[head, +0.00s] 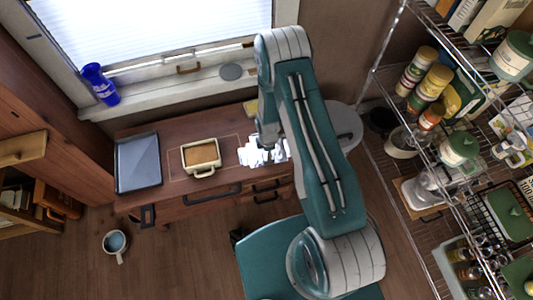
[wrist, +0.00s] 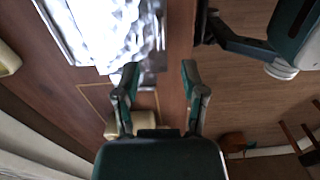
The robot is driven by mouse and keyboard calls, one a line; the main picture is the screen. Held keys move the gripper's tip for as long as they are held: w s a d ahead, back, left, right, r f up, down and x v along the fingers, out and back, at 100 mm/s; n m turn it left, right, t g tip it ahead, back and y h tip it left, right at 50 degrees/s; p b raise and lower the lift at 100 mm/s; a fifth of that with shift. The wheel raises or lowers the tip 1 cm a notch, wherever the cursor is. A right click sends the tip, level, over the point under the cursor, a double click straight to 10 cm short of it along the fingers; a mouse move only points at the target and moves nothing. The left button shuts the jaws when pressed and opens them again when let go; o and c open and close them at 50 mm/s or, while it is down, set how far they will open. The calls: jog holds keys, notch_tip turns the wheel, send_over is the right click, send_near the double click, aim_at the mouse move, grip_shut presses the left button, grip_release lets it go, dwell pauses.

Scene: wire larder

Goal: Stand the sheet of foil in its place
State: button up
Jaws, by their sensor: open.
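The sheet of foil (head: 250,153) is a bright, crumpled silver piece on the wooden table, right of a cream dish in the head view. In the wrist view the foil (wrist: 105,30) fills the upper left, ahead of my fingers. My gripper (wrist: 158,80) is open, with nothing seen between its two fingers. In the head view my gripper (head: 267,140) is over the foil's upper edge, partly hidden by my arm. I cannot tell whether it touches the foil. A thin outlined rectangle (head: 175,178) is marked on the tabletop around the dish; I cannot tell which place is the foil's.
The cream dish (head: 188,158) with brown contents and a dark tray (head: 138,162) occupy the table's left side. A loaded wire rack (head: 410,225) stands at right.

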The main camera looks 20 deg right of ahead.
aim_at(257, 158)
jog(key=shift+f, duration=0.95)
jog(key=shift+d+f, duration=0.15)
jog(key=shift+f, duration=0.1)
jog(key=f, duration=0.4)
jog(key=shift+d+f, duration=0.15)
jog(key=shift+d, duration=0.2)
jog(key=shift+a+f, duration=0.3)
jog(key=shift+a, duration=0.05)
jog(key=shift+d, duration=0.25)
grip_shut()
